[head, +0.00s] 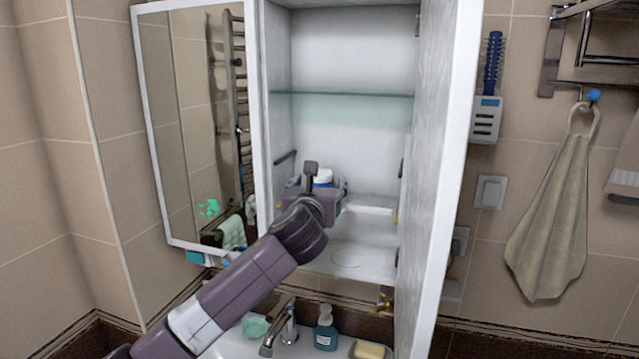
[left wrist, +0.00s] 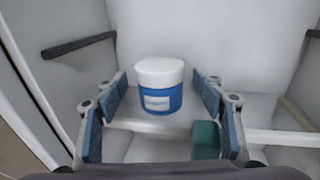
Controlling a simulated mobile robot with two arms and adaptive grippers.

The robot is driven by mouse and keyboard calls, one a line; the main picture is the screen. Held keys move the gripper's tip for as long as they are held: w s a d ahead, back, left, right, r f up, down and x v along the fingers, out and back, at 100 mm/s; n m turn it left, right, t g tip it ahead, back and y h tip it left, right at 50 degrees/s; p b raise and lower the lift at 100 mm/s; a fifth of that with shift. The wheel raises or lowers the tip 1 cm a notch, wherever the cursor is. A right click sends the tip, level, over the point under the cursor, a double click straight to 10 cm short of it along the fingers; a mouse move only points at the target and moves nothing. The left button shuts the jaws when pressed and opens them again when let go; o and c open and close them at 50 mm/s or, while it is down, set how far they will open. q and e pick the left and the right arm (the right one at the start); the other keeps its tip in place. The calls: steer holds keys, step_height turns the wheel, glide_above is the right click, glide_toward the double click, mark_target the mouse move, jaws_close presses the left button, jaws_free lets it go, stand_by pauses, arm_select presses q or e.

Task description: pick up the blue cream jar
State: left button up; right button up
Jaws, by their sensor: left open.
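The blue cream jar (left wrist: 159,98) has a white lid and a pale label. It stands upright on a white ledge inside the cabinet. In the head view its white lid (head: 323,176) shows behind my left gripper (head: 312,196), which hides most of the body. In the left wrist view my left gripper (left wrist: 161,108) is open, with its blue-padded fingers on either side of the jar and gaps showing on both sides. My right gripper is in neither view.
A teal block-like item (left wrist: 206,140) sits close to the right finger. The open cabinet door (head: 440,170) stands to the right, and a glass shelf (head: 345,94) is above. A faucet (head: 283,325) and soap bottle (head: 325,329) are below.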

arm_select(q)
steer(key=c, duration=1.3)
